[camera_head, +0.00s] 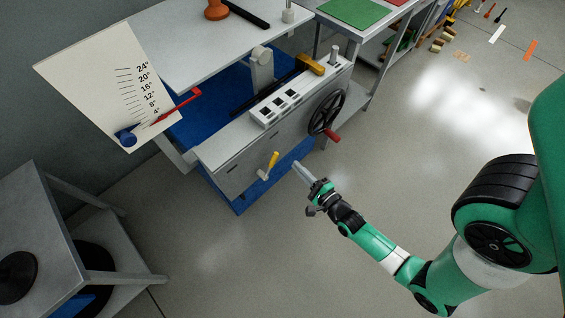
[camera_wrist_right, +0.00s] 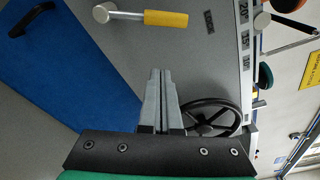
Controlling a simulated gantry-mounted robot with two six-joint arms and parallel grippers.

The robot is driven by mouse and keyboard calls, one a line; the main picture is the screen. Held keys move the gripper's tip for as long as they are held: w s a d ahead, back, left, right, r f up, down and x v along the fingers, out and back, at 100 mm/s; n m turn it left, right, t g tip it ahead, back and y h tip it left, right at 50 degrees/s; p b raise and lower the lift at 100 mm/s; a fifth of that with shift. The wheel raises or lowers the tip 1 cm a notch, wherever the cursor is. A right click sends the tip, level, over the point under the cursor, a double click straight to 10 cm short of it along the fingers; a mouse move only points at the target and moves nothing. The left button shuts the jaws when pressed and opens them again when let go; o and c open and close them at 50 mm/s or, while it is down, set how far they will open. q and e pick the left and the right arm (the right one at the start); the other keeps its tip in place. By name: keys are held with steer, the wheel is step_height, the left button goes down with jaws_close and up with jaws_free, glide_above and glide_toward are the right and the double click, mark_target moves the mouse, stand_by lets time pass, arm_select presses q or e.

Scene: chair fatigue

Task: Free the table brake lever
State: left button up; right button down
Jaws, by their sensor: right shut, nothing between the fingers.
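The brake lever, a metal crank with a yellow grip (camera_head: 273,161), sits on the grey front panel of the table machine (camera_head: 230,165). In the right wrist view the yellow grip (camera_wrist_right: 166,18) is at the top, with its metal pivot to the left. My right gripper (camera_head: 297,166) is shut and empty, a little to the right of the lever in the head view and apart from it. In the wrist view its fingertips (camera_wrist_right: 160,72) point toward the panel below the grip. My left gripper is in neither view.
A black handwheel (camera_head: 326,113) with a red knob (camera_head: 333,136) is on the panel right of the lever. A white strip (camera_head: 290,100) with black switches runs along the top. A blue base (camera_head: 243,200) lies below. A dial board (camera_head: 105,85) stands left. Floor at front is clear.

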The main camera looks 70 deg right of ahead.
mark_target(271, 165)
steer(key=b+x, duration=0.2)
steer(key=x, duration=0.4)
steer(key=shift+f, duration=0.1)
steer(key=a+r+p, duration=0.1)
steer(key=p, duration=0.1)
steer(key=a+r+p, duration=0.1)
steer(key=a+p, duration=0.1)
steer(key=p, duration=0.1)
steer(key=shift+w+r, duration=0.15)
steer(key=shift+w, duration=0.1)
steer(key=shift+w+a+p, duration=0.1)
steer(key=shift+a+p, duration=0.15)
steer(key=shift+p, duration=0.25)
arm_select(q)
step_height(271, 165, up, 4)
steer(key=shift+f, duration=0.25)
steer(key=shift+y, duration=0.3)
